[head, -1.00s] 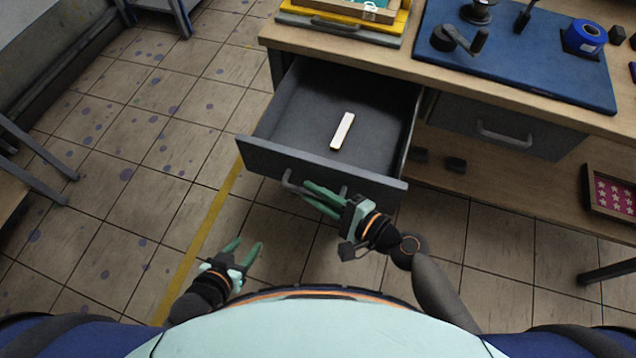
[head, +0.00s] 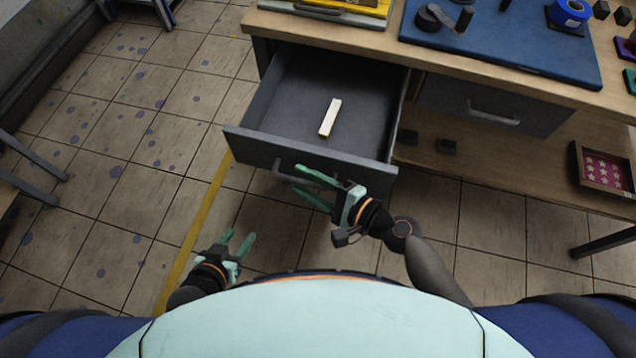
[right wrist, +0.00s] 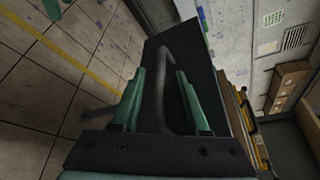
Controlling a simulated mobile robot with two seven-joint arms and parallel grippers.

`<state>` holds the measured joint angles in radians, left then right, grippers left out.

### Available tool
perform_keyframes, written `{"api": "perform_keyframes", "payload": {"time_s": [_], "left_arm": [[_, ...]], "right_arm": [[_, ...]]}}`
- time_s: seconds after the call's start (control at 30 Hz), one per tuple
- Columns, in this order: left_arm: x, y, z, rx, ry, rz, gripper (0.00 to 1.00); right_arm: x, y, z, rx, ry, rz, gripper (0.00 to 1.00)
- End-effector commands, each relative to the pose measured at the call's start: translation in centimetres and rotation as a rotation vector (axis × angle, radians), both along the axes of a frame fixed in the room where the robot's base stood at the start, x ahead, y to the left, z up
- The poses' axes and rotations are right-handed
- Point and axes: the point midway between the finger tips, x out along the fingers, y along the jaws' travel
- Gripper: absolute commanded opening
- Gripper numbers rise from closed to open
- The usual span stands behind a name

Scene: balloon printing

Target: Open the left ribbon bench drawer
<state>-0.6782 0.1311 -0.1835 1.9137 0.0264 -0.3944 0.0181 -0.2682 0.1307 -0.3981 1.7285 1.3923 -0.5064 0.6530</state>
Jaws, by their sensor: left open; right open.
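The left ribbon bench drawer (head: 318,105) is pulled well out of the bench, and a pale strip (head: 330,117) lies inside it. Its front panel (head: 350,170) carries a curved grey handle (head: 290,178). My right gripper (head: 315,185) is open at the handle; in the right wrist view the handle (right wrist: 158,90) shows between its two green fingers (right wrist: 160,102), which stand apart with gaps to the bar. My left gripper (head: 238,245) is open and empty over the floor, left of the drawer and away from it.
The bench top (head: 350,40) holds a blue mat (head: 500,50) with a blue tape roll (head: 568,14) and other tools. A second drawer (head: 490,105) to the right is shut. A tray of pink star cards (head: 605,170) sits on the lower shelf.

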Motion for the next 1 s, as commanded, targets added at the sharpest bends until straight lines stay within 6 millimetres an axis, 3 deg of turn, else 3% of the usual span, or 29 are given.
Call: {"api": "perform_keyframes", "payload": {"time_s": [0.27,0.7,1.0], "left_arm": [[0.0,0.0,-0.2,0.0,0.001,0.0,0.5],[-0.1,-0.6,-1.6,-0.007,0.014,-0.011,0.5],[0.6,-1.3,-1.0,-0.017,-0.003,-0.023,0.5]], "right_arm": [[-1.1,-1.4,0.2,-0.003,0.001,0.0,0.45],[-6.4,-8.3,2.0,-0.003,0.001,0.001,0.45],[-7.4,-9.8,2.7,-0.001,0.0,0.001,0.45]]}}
